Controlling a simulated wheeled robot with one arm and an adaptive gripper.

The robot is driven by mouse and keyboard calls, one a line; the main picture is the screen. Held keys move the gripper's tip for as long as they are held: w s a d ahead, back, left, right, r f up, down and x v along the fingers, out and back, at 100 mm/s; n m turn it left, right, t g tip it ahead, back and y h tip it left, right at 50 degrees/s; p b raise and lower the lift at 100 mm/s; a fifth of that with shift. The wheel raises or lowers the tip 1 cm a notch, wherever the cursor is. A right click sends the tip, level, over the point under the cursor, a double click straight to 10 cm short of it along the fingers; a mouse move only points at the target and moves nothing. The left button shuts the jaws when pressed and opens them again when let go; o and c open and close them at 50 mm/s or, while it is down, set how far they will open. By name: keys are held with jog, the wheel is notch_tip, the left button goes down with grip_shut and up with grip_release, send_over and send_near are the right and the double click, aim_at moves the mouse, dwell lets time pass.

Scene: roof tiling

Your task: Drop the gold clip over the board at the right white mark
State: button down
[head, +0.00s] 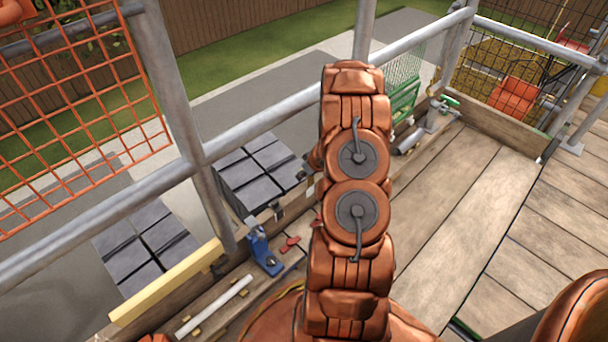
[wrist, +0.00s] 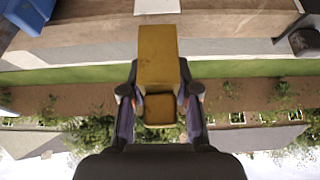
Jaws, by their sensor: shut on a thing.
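The gold clip (wrist: 157,58) is between the fingers of my gripper (wrist: 160,97) in the wrist view, and my gripper is shut on it. The clip's broad flat face shows, with a smaller gold part below it in the picture. A wooden board (wrist: 85,32) runs across the upper part of the wrist view, beyond the clip. A white mark (wrist: 157,6) shows at the top edge, in line with the clip. I cannot tell the gap between clip and board. In the head view my arm hides the clip and the mark.
A blue tool (head: 263,250), a red piece (head: 290,243) and a white rod (head: 213,305) lie along the plank at left. Grey tile stacks (head: 260,172) stand beyond the guard rail (head: 270,122). The deck (head: 460,215) to the right is clear.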

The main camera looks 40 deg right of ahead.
jog(key=shift+f+b, duration=0.35)
jog(key=shift+f, duration=0.1)
